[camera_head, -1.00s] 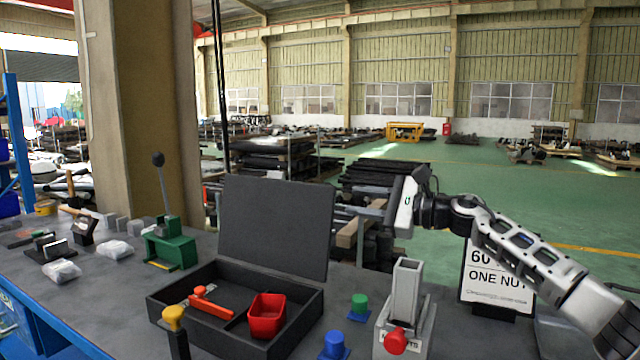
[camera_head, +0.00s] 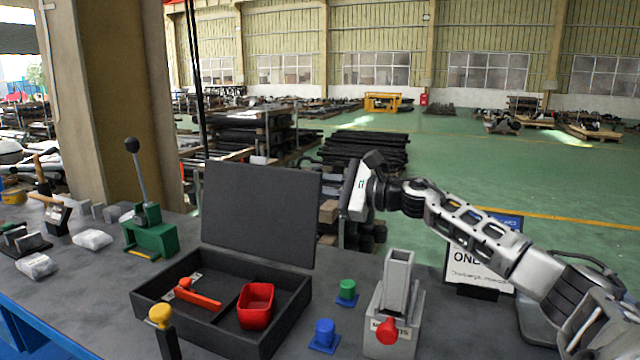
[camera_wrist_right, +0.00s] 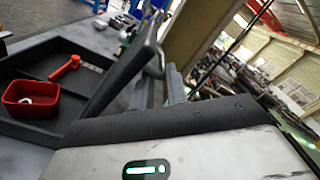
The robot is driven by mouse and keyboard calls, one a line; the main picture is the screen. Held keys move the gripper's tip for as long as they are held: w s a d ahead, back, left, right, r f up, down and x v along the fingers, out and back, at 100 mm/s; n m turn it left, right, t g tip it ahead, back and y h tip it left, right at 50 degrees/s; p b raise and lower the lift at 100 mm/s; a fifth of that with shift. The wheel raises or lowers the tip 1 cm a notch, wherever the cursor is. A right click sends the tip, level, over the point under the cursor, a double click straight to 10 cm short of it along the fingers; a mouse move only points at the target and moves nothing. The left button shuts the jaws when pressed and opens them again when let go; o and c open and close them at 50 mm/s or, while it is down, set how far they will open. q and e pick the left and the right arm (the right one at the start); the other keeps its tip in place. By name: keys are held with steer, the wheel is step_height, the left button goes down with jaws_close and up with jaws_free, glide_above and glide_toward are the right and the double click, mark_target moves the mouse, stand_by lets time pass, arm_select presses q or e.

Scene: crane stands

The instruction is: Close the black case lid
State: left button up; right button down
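The black case (camera_head: 185,325) sits on the workbench. Its lid (camera_head: 262,215) stands open, nearly upright at the back. Inside the case lie a red-handled tool (camera_head: 200,298) and a red bin (camera_head: 256,305); the bin also shows in the right wrist view (camera_wrist_right: 30,98). My right gripper (camera_head: 357,188) is up to the right of the lid's upper right edge, with no clear contact. In the right wrist view the lid (camera_wrist_right: 118,75) shows edge-on, close to the hand. My left gripper is not in view.
A grey post holder with a red knob (camera_head: 388,325), a blue knob (camera_head: 325,335) and a green knob (camera_head: 347,290) stand right of the case. A green lever press (camera_head: 150,238) stands left. A yellow-topped handle (camera_head: 161,318) is in front. A sign (camera_head: 480,265) stands under my right arm.

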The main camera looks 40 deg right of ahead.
arm_select(q)
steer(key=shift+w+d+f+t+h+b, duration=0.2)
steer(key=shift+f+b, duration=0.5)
steer(key=shift+b, duration=1.25)
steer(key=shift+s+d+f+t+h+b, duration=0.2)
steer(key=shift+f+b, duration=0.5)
steer(key=shift+b, duration=1.2)
arm_select(e)
steer(key=shift+s+a+r+n, duration=0.45)
steer(key=shift+s+a+n, duration=0.45)
steer(key=shift+a, duration=0.6)
steer(key=shift+s+a+r+n, duration=0.4)
steer(key=shift+s+a+n, duration=0.4)
steer(key=shift+a, duration=0.7)
steer(key=shift+s+a+r+n, duration=0.45)
steer(key=shift+s+a+n, duration=0.2)
steer(key=shift+a+n, duration=0.65)
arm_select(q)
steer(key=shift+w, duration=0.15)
arm_select(e)
steer(key=shift+a, duration=0.2)
steer(key=c, duration=1.5)
jaws_free()
steer(key=shift+a, duration=0.1)
steer(key=shift+f, duration=0.15)
